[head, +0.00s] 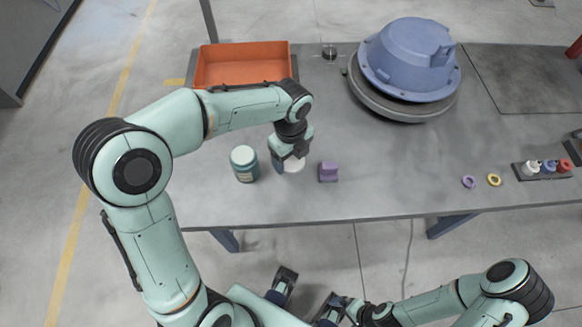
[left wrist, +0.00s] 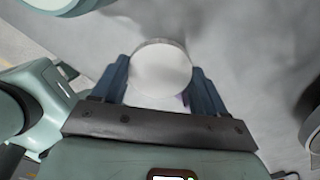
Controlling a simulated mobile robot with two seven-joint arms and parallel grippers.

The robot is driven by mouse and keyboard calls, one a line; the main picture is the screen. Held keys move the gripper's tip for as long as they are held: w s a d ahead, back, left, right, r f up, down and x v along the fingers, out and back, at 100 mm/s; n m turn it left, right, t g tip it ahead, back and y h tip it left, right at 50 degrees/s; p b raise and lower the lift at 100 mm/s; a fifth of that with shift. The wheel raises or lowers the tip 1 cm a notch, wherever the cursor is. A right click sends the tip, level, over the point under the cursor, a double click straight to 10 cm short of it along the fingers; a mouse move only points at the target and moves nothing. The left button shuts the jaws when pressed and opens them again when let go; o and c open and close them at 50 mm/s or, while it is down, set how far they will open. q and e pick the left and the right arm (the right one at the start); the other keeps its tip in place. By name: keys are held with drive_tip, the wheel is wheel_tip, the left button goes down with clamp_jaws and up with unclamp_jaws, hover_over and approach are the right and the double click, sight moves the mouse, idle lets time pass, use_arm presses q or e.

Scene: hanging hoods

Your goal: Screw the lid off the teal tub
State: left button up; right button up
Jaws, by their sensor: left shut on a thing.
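The teal tub (head: 244,165) stands upright on the grey table, left of my left gripper (head: 288,165). Its round top looks pale; I cannot tell if that is a lid or an open mouth. Part of it shows at the top left of the left wrist view (left wrist: 62,4). My left gripper is shut on a white round thing (left wrist: 160,70), low over or on the table just right of the tub and apart from it. Whether this is the tub's lid is not clear. My right gripper (head: 331,309) is at the bottom edge, in front of the table; its jaws are unclear.
A purple block (head: 328,171) stands close right of my left gripper. An orange tray (head: 241,63) and a big blue hood-like part (head: 409,57) on a round base are at the back. Small rings (head: 493,180) and a dark rack (head: 541,170) lie right. The table's front middle is clear.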

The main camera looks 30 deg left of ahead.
sight(291, 168)
use_arm(q)
wheel_tip(291, 168, down, 6)
drive_tip(key=shift+r+b, duration=0.15)
drive_tip(key=shift+b, duration=0.3)
drive_tip(key=o, duration=1.2)
drive_tip(key=shift+f, duration=0.2)
drive_tip(key=shift+c, duration=0.2)
wheel_tip(291, 168, up, 11)
drive_tip(key=shift+f+p, duration=0.1)
drive_tip(key=shift+p, duration=0.8)
drive_tip(key=shift+r, duration=0.8)
